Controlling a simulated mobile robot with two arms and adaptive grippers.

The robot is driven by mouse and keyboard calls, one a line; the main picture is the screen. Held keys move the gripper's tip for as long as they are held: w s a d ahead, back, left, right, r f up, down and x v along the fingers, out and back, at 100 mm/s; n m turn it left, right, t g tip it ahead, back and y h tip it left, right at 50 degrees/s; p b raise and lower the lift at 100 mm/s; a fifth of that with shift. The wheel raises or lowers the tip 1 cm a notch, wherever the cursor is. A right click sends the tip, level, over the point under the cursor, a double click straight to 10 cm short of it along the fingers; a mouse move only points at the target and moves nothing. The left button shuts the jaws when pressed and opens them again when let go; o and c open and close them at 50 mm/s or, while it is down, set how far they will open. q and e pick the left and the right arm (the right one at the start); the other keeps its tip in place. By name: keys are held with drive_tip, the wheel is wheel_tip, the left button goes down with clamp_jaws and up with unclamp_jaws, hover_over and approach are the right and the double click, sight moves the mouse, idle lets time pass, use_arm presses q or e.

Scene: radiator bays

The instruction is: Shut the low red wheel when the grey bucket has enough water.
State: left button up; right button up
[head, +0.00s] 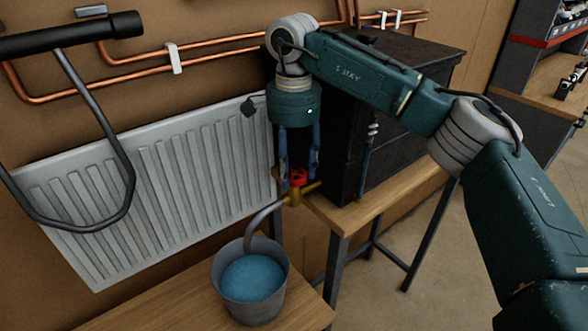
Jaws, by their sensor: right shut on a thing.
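The low red wheel (297,177) sits on top of a brass valve (294,196) at the right end of the radiator. My right gripper (298,172) points down over the wheel, with its two blue fingers closed on it. A grey spout (262,217) curves from the valve down to the grey bucket (231,294). The bucket stands upright on a low wooden surface and holds blue water (252,277), its surface below the rim. Whether water is flowing from the spout cannot be seen. My left gripper is not in view.
A white radiator (150,190) hangs on the brown wall, with copper pipes (130,76) above. A black cabinet (385,150) stands on a wooden table (370,208) close behind my right gripper. A black tubular handle (85,130) crosses the upper left. Floor shows at the right.

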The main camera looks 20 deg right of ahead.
drive_tip(key=shift+w+r+m, duration=0.1)
drive_tip(key=shift+r+m, duration=0.05)
drive_tip(key=shift+m, duration=0.35)
drive_tip(key=o, duration=1.1)
drive_tip(key=shift+o, duration=0.2)
